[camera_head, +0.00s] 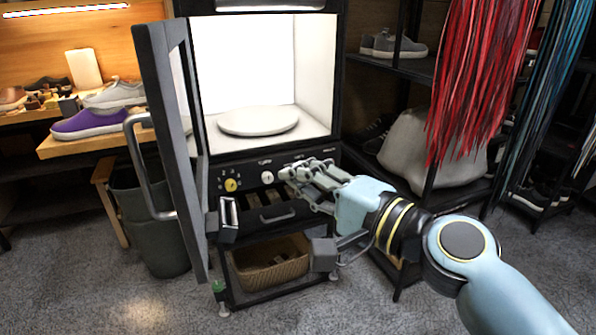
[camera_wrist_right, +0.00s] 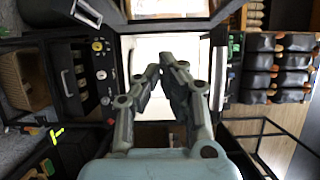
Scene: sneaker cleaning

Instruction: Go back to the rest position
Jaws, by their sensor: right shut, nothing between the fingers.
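My right gripper (camera_head: 287,172) reaches in from the lower right in the head view. It is shut and empty, in front of the cleaning cabinet's control panel, with its tips near the knobs. In the right wrist view its fingers (camera_wrist_right: 161,66) come together against the bright chamber. The cabinet (camera_head: 338,100) stands with its door (camera_head: 163,90) swung open to the left. A round white plate (camera_head: 258,121) lies empty on the chamber floor. A yellow knob (camera_head: 232,185) and a white knob (camera_head: 267,177) sit on the panel. My left gripper is not in view.
A wicker basket (camera_head: 270,275) sits on the cabinet's lower shelf. A dark bin (camera_head: 150,230) stands left, below a wooden bench (camera_head: 75,145) with a purple and a grey shoe. A dark shelf (camera_head: 405,68) with grey shoes and hanging red and blue laces stands right.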

